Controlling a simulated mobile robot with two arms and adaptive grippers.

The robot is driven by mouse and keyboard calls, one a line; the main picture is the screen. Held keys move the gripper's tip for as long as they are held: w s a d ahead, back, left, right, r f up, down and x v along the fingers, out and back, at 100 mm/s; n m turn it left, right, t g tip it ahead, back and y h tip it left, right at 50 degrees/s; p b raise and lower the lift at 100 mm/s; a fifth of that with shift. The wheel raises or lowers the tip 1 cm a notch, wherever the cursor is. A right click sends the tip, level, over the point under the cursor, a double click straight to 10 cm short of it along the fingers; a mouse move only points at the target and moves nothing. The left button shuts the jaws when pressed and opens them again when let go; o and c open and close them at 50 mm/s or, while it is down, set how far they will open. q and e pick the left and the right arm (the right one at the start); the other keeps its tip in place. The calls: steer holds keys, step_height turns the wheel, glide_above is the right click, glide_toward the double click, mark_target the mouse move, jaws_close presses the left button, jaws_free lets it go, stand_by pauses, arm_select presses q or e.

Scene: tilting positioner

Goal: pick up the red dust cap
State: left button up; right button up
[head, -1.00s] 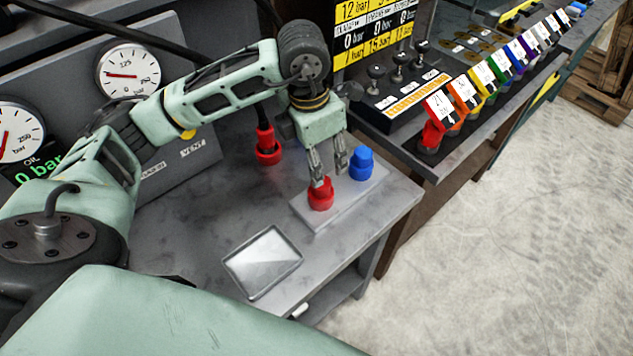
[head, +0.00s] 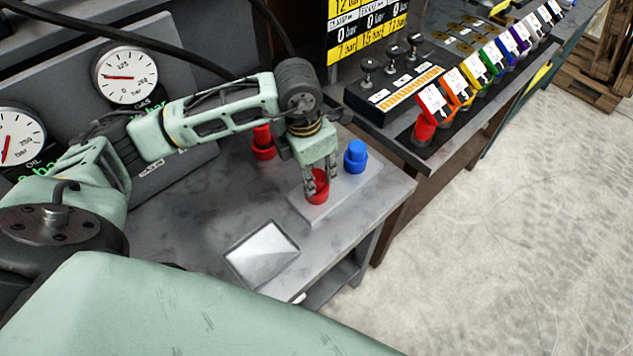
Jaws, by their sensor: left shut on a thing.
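The red dust cap (head: 317,194) stands on a light grey block (head: 319,223) near the right edge of the grey table. My left gripper (head: 315,185) points down over it, and its fingers are shut on the cap from both sides. The cap is upright and partly hidden by the fingers. I cannot tell whether it is clear of the block. My right gripper is not in view.
A blue cap (head: 355,158) stands on the same block, just right of my gripper. A red fitting (head: 263,143) is behind. A shiny tray (head: 262,253) lies in front. Gauges (head: 126,76), levers (head: 393,56) and a row of coloured tags (head: 489,62) surround the table.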

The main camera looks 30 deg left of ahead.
arm_select(q)
steer(key=c, duration=0.4)
